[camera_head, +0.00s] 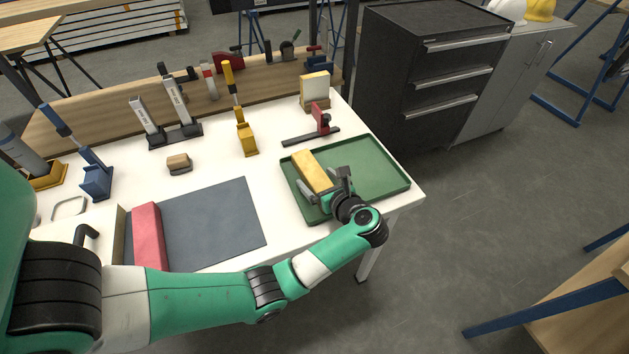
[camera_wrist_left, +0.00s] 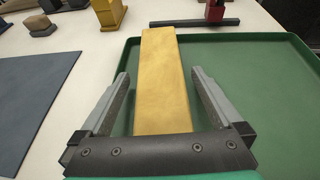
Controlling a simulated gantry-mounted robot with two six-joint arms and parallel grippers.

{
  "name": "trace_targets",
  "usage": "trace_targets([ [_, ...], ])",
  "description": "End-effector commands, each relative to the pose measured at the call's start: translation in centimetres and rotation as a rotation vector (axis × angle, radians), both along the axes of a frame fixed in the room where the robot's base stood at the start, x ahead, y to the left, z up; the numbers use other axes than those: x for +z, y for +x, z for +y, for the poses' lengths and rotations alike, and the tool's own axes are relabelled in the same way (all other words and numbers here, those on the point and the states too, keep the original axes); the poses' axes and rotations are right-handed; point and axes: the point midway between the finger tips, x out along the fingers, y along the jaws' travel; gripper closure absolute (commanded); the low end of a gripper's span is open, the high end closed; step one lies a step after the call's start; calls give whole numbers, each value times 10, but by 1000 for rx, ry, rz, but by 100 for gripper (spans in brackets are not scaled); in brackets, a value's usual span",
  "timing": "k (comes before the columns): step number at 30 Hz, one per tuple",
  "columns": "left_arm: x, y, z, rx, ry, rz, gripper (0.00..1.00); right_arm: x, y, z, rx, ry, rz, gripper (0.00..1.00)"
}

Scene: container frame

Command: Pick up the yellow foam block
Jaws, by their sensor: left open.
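The yellow foam block (camera_head: 312,170) is a long bar lying in the left part of a green tray (camera_head: 376,166). In the left wrist view the block (camera_wrist_left: 162,80) points away from me, between the spread fingers. My left gripper (camera_head: 324,191) is open at the block's near end, with one finger on either side. In the left wrist view, gaps show between the block and both fingers of the gripper (camera_wrist_left: 160,90). The block's near end is hidden behind the gripper body. My right gripper is not in view.
A red-and-black tool (camera_head: 318,122) stands just beyond the tray. Several clamps and tools stand farther back. The tray's right half is empty.

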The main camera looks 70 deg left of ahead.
Motion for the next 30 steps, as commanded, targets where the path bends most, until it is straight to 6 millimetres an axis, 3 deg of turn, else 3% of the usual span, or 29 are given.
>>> trace_targets([
  [8,-1,0,5,-1,0,1,2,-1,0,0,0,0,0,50],
  [22,-1,0,4,-1,0,0,86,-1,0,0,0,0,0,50],
  [30,1,0,4,-1,0,0,86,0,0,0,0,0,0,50],
])
